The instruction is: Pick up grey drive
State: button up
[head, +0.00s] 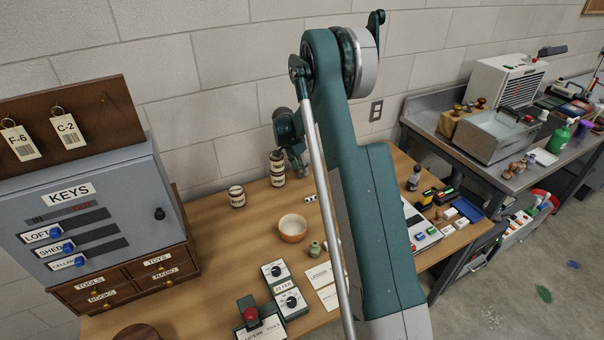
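My gripper (299,168) is partly in view behind my arm, above the back of the wooden table (215,262). It is small and dark against the wall, and I cannot tell whether its fingers are open or shut. I cannot pick out a grey drive with certainty. A small pale piece with dark marks (310,198) lies on the table below and slightly right of my gripper, and it is too small to identify. My arm hides a strip of the table to the right of it.
Two striped jars (237,197) (277,169) and an orange-rimmed bowl (292,229) stand near my gripper. Dial boxes (287,300) sit in front. A grey key cabinet (95,215) fills the left. Small coloured items and a blue tray (467,209) lie right of my arm.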

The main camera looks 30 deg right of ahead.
dwell(0.6)
grip_shut()
jog(key=shift+r+p, duration=0.75)
jog(key=shift+r, duration=4.2)
